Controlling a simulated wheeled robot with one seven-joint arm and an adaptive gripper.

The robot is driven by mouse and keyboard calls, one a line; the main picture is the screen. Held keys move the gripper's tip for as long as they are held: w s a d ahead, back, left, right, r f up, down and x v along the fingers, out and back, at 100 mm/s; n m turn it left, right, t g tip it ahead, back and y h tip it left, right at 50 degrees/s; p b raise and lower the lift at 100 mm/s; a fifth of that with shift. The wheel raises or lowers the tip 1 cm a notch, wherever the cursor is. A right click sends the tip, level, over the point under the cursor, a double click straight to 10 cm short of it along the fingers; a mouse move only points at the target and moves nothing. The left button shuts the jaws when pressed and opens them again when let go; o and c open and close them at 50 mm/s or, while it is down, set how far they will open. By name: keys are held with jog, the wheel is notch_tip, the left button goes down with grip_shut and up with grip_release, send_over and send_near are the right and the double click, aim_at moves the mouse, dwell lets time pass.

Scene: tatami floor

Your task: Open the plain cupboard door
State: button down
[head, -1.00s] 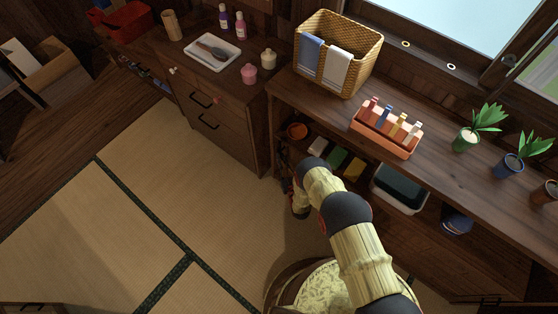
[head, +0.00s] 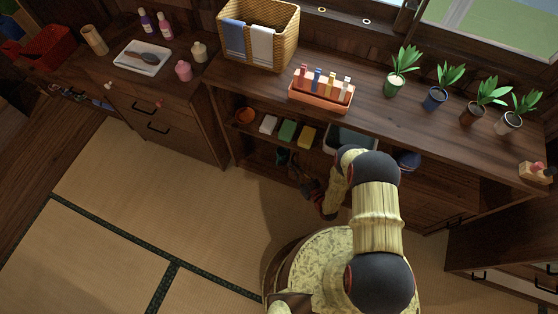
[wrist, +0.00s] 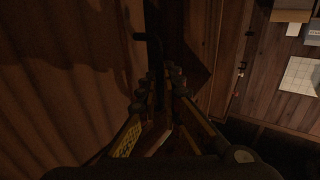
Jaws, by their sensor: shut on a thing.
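In the wrist view, a brown wooden panel (wrist: 65,75) fills the left side. It appears to be the plain cupboard door, seen very close and in shadow. A dark bar handle (wrist: 148,38) stands out at the panel's right part, and my gripper (wrist: 162,78) is shut on it. The fingertips hide the held part. In the head view, my gripper (head: 318,198) is low in front of the long wooden cabinet (head: 370,95), partly behind my arm. The door is hard to make out there, and I cannot tell how far it stands open.
An open shelf holds an orange pot (head: 245,115) and coloured boxes (head: 287,131). The cabinet top carries a wicker basket (head: 270,50), an orange rack (head: 320,98) and several potted plants (head: 437,96). A drawer unit (head: 165,115) stands left. The tatami (head: 130,210) is clear.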

jog(key=s+d, duration=0.3)
jog(key=d, duration=0.5)
jog(key=shift+s, duration=0.2)
jog(key=shift+d, duration=0.1)
jog(key=c, duration=2)
grip_release()
jog(key=shift+s+d, duration=0.1)
jog(key=v, duration=1.1)
jog(key=shift+s+d, duration=0.2)
jog(key=shift+s, duration=0.05)
